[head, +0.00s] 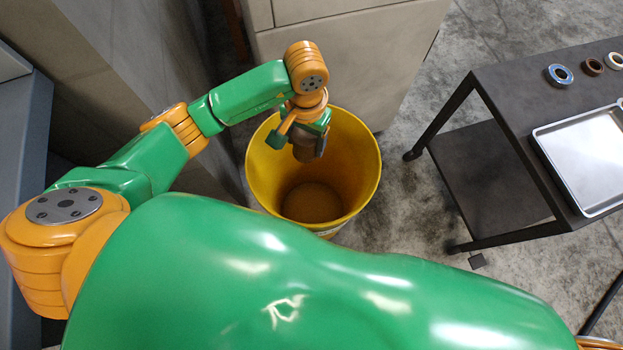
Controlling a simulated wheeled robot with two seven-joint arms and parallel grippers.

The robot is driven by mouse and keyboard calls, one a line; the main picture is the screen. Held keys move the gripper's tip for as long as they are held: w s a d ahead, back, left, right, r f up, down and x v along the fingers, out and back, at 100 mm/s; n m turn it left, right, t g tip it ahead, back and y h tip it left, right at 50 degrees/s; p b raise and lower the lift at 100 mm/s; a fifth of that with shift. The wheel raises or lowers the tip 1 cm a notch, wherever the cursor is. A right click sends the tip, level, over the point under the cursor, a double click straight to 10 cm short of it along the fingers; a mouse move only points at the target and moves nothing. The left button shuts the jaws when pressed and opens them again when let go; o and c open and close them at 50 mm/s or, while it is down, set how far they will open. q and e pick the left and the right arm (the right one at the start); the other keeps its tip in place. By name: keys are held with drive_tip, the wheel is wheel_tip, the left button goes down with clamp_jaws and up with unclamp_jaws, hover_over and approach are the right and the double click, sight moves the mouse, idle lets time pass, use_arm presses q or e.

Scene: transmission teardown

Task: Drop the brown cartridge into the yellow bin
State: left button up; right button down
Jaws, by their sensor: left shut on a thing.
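The yellow bin (352,170) stands on the floor near the middle of the head view, open at the top. Its inside is empty as far as I can see. My left gripper (309,144) is over the bin's opening, pointing down, and is shut on the brown cartridge (305,154). Only the lower part of the cartridge shows below the fingers; the rest is hidden by the gripper. I cannot tell how far the cartridge is above or below the rim. My right gripper is not in view.
A dark cart (493,77) stands at the right, with a metal tray (588,150) and several rings, among them a blue one (559,75), on top. A pale cabinet (345,40) is close behind the bin. Bare floor lies between bin and cart.

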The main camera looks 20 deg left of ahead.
sight(306, 134)
use_arm(q)
drive_tip(key=o, duration=1.4)
drive_tip(key=shift+r, duration=0.15)
wheel_tip(306, 134, up, 6)
drive_tip(key=shift+d+r+p, duration=0.1)
drive_tip(key=shift+p, duration=0.45)
drive_tip(key=shift+r, duration=0.35)
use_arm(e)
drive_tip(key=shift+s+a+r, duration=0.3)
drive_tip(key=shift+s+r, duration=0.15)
